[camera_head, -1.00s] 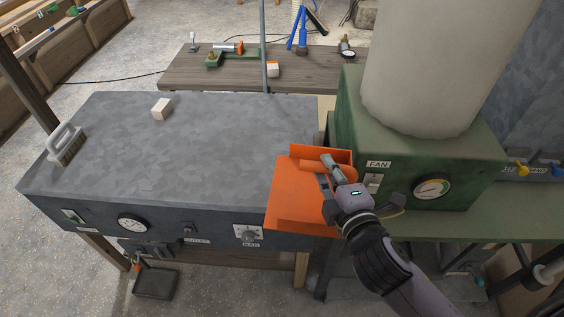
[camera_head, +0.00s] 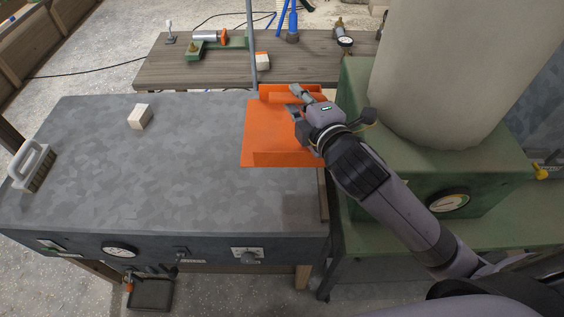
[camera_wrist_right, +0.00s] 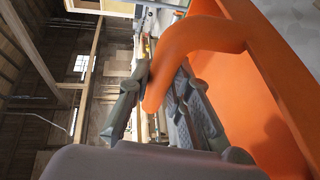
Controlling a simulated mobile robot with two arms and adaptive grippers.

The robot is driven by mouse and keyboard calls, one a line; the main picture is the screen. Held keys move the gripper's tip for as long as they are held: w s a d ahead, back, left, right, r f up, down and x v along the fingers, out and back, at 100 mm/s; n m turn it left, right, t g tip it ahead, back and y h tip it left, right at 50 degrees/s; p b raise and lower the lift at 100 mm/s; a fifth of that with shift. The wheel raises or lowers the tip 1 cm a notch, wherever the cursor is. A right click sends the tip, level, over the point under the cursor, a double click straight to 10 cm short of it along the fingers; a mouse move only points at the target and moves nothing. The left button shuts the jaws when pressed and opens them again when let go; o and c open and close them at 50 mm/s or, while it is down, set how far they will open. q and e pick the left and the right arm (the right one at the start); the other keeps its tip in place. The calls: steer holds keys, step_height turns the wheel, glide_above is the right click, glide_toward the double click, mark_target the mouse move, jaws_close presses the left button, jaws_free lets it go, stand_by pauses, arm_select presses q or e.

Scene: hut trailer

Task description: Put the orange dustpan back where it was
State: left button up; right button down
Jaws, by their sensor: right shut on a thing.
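The orange dustpan (camera_head: 272,136) is over the back right corner of the grey metal-topped bench (camera_head: 150,185) in the head view. My right gripper (camera_head: 298,102) is shut on its handle at the dustpan's upper right. In the right wrist view the curved orange handle (camera_wrist_right: 205,35) passes between the fingers of my right gripper (camera_wrist_right: 165,90), with the pan body (camera_wrist_right: 270,110) on the right. I cannot tell whether the pan touches the bench top or hangs just above it. My left gripper is not in view.
A white block (camera_head: 139,117) and a brush (camera_head: 32,166) stand on the left of the bench. Behind is a wooden table (camera_head: 185,70) with tools. A thin upright pole (camera_head: 251,45) stands behind the dustpan. The green fan housing (camera_head: 405,175) is close on the right. The bench's middle is clear.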

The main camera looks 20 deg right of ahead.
steer(key=f, duration=0.3)
steer(key=f+b, duration=0.1)
steer(key=f, duration=0.3)
steer(key=s+f, duration=0.1)
steer(key=f, duration=0.2)
steer(key=shift+f, duration=0.15)
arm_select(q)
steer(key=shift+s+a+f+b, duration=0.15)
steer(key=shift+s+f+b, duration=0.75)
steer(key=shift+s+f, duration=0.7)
arm_select(e)
steer(key=shift+w+f, duration=0.15)
steer(key=shift+f, duration=4.3)
steer(key=c, duration=1.9)
jaws_free()
steer(key=shift+f, duration=0.15)
steer(key=o, duration=0.4)
steer(key=shift+o, duration=0.2)
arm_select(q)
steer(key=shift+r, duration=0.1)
